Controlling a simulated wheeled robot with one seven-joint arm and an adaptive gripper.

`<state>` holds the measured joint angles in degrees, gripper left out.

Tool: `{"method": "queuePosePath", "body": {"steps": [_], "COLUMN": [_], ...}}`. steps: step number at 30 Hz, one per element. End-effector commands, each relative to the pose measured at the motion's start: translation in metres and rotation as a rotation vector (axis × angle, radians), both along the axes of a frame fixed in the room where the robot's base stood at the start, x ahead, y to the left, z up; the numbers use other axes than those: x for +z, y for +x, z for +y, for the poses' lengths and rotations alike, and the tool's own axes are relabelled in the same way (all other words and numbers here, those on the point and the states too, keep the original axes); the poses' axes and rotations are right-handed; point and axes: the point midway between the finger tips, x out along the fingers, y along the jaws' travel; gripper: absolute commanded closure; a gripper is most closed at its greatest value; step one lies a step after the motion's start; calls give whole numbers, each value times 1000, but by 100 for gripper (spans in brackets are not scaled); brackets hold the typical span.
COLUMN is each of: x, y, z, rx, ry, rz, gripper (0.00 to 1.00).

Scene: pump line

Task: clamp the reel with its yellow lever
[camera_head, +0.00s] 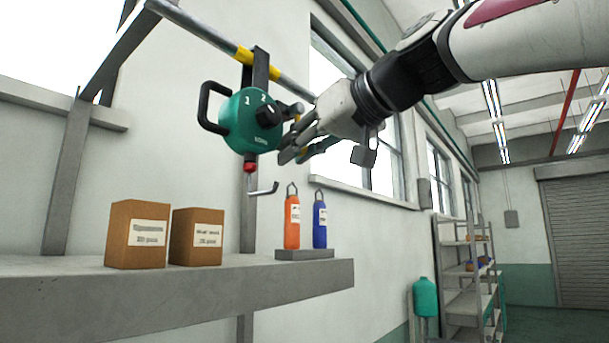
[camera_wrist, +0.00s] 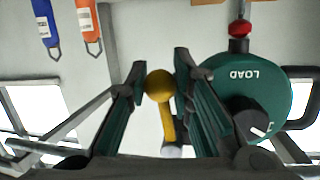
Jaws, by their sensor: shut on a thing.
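The green reel (camera_head: 250,121) hangs under an overhead rail, with a black handle at its left and a black dial on its face. It also shows at the right of the wrist view (camera_wrist: 262,78), with "LOAD" upside down. My gripper (camera_head: 291,135) is just right of the reel in the head view. In the wrist view the yellow lever (camera_wrist: 168,122) has a round knob that sits between my two fingers (camera_wrist: 159,78), and they are shut on it. The lever is hidden behind my gripper in the head view.
A hook (camera_head: 264,189) hangs below the reel. A shelf (camera_head: 190,291) below holds two cardboard boxes, plus an orange bottle (camera_head: 292,220) and a blue bottle (camera_head: 320,222) on a small block. The rail (camera_head: 285,82) and grey post run close behind the reel.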

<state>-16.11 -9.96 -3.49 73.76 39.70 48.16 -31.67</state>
Motion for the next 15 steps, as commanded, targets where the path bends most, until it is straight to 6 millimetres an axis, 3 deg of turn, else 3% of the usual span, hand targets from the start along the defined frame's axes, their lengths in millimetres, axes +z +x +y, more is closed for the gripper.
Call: {"method": "queuePosePath", "body": {"steps": [2,3,6,15], "x": [0,0,0,1], "y": [0,0,0,-2], "z": [0,0,0,2], "rx": [0,0,1,4], "ry": [0,-1,-1,-1], "rz": [0,-1,-1,-1], "gripper": [100,77,58,58]}}
